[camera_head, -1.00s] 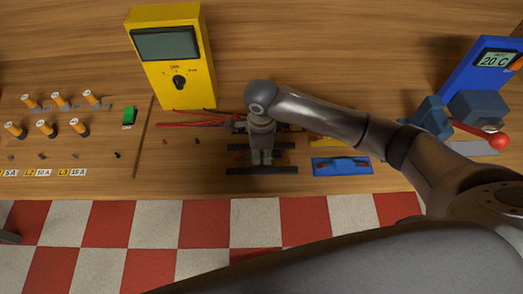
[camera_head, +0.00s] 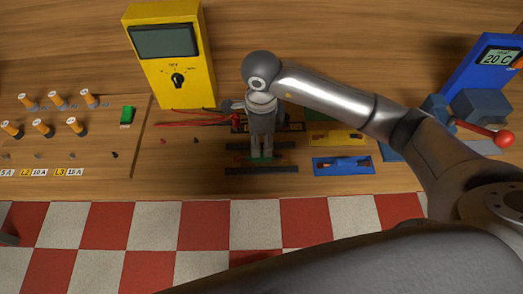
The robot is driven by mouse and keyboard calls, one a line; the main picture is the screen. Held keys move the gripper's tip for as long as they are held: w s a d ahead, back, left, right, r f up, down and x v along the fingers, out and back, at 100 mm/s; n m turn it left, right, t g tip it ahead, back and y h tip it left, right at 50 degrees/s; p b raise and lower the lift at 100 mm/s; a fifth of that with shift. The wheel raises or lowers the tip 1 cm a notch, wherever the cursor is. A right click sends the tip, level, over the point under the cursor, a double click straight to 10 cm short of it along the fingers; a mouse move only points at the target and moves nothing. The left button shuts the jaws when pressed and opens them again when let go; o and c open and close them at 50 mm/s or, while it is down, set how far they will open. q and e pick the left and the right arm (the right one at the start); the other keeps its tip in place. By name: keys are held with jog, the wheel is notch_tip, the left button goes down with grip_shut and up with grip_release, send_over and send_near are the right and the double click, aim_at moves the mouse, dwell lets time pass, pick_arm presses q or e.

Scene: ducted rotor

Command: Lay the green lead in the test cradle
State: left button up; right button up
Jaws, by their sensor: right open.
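My right gripper (camera_head: 262,155) points down over a set of dark bars (camera_head: 262,171) on the bench, which may be the test cradle. It is open. A small patch of green (camera_head: 257,158) shows at its fingertips; this may be the green lead, but the fingers hide most of it. I cannot tell whether it touches the fingers or lies on the bars. My left gripper is not in view.
A yellow meter (camera_head: 190,90) stands behind, with red leads (camera_head: 190,124) before it. A yellow tray (camera_head: 322,140) and a blue tray (camera_head: 321,171) lie right of the bars. A fuse board (camera_head: 100,150) is at left, a blue temperature unit (camera_head: 473,78) at right.

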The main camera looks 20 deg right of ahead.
aim_at(261, 155)
notch_tip(261, 155, up, 6)
jog(key=b, duration=0.1)
jog(key=shift+r, duration=0.2)
jog(key=shift+f, duration=0.1)
dwell(0.4)
